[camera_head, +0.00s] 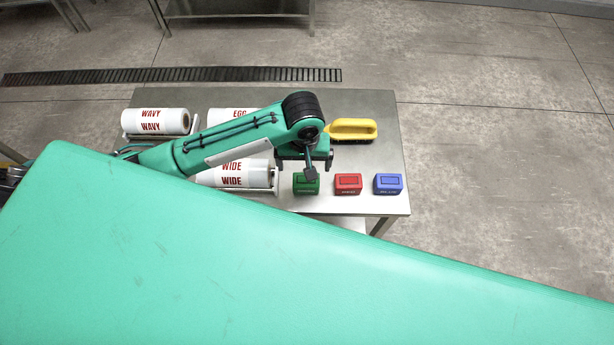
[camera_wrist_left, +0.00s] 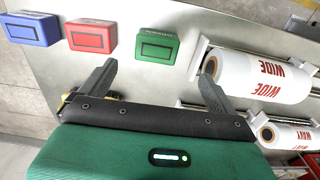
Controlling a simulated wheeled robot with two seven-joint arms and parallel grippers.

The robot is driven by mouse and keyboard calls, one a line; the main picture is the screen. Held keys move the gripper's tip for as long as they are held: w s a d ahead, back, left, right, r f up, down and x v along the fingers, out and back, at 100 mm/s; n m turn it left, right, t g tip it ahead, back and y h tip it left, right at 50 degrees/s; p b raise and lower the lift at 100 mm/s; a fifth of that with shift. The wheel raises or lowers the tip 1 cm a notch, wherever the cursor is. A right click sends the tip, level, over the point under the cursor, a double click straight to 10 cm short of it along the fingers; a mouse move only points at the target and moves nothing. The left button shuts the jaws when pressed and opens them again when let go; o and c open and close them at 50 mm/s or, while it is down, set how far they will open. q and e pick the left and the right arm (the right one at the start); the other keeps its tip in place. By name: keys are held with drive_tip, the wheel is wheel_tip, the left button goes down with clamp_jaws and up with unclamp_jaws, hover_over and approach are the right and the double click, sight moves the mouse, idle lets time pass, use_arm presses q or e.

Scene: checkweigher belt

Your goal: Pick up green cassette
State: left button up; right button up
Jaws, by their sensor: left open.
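The green cassette (camera_head: 306,184) stands on the steel table, at the left end of a row with a red cassette (camera_head: 348,184) and a blue cassette (camera_head: 388,184). My left gripper (camera_head: 311,172) is above the table by the green cassette and covers part of it in the head view. In the left wrist view the green cassette (camera_wrist_left: 157,47) lies ahead of the open fingers of the left gripper (camera_wrist_left: 158,85), between their lines, with nothing held. The red (camera_wrist_left: 92,36) and blue (camera_wrist_left: 33,29) cassettes are left of it there. My right gripper does not show.
White rolls marked WIDE (camera_head: 231,174), WAVY (camera_head: 155,121) and EGG (camera_head: 232,113) sit in holders on the table's left part. The WIDE roll is close beside the green cassette. A yellow handled object (camera_head: 352,130) lies behind the cassettes. The table (camera_head: 392,150) has bare room at right.

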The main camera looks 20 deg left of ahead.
sight(305, 180)
use_arm(q)
drive_tip(key=f, duration=0.5)
drive_tip(key=shift+w+f+p, duration=0.15)
drive_tip(key=shift+w+p, duration=0.15)
drive_tip(key=shift+p, duration=0.05)
drive_tip(key=shift+s+d+f+p, duration=0.1)
drive_tip(key=shift+f+p, duration=0.3)
wheel_tip(305, 180, down, 3)
drive_tip(key=shift+d+f+p, duration=0.1)
drive_tip(key=shift+f+p, duration=0.1)
drive_tip(key=shift+p, duration=0.5)
drive_tip(key=shift+f, duration=0.55)
drive_tip(key=c, duration=1.1)
drive_tip(key=shift+r, duration=0.1)
